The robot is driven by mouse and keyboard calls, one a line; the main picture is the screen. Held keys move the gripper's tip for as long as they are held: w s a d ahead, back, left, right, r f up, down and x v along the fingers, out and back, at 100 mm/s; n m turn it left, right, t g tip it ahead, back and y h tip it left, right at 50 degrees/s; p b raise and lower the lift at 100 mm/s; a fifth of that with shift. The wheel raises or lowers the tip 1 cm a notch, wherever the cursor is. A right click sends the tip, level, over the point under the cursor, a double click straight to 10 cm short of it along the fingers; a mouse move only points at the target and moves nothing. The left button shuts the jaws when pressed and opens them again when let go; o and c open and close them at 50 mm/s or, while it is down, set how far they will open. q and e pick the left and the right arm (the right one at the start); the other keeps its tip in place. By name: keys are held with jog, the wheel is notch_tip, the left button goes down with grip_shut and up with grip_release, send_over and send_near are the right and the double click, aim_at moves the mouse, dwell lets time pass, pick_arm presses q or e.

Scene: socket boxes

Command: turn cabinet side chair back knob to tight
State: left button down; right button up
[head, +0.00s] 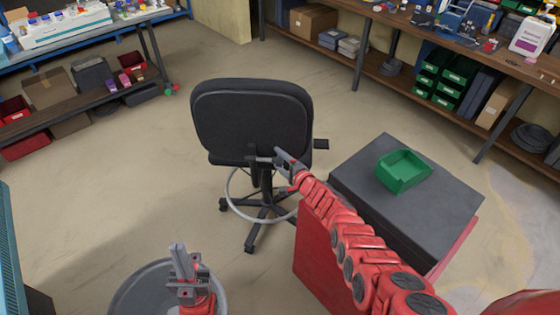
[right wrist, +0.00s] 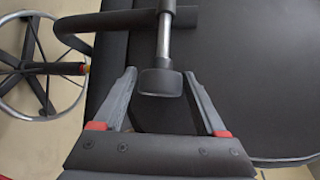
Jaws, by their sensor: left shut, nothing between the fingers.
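The black swivel chair (head: 252,112) stands mid-floor with the rear of its backrest towards me. In the right wrist view, the dark back knob (right wrist: 160,83) sits at the end of a short metal shaft, in front of the backrest (right wrist: 258,75). My right gripper (head: 272,156) is at the lower part of the chair back. Its fingers are open, one on each side of the knob with a visible gap to each. In the head view the knob is too small to make out clearly. My left gripper (head: 177,252) is shut and empty at the lower left, away from the chair.
A red cabinet (head: 313,248) with a dark top (head: 440,205) stands right of the chair, beside my right arm. A green bin (head: 403,170) sits on it. Workbenches with shelves line the back right and the left. The floor left of the chair is clear.

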jog(key=c, duration=1)
jog(key=shift+d+r+m+g+p, duration=0.1)
jog(key=shift+r+m+g+p, duration=0.15)
jog(key=shift+m+g+p, duration=0.45)
jog(key=shift+c, duration=0.2)
jog(key=shift+f+g+p, duration=0.1)
jog(key=shift+g+p, duration=0.3)
jog(key=shift+p, duration=0.15)
jog(key=shift+f+m+g+h+b, duration=0.15)
jog(key=shift+m+g+h+b, duration=0.15)
jog(key=shift+g, duration=0.3)
jog(key=shift+f+b, duration=0.1)
jog(key=shift+b, duration=0.25)
jog(key=g+b, duration=0.1)
jog(key=b, duration=0.1)
jog(key=shift+f+m+g+b, duration=0.15)
jog(key=shift+m+g+b, duration=0.15)
jog(key=shift+m+b, duration=0.1)
jog(key=shift+s+b, duration=0.1)
jog(key=shift+b, duration=0.65)
jog(key=shift+g, duration=0.3)
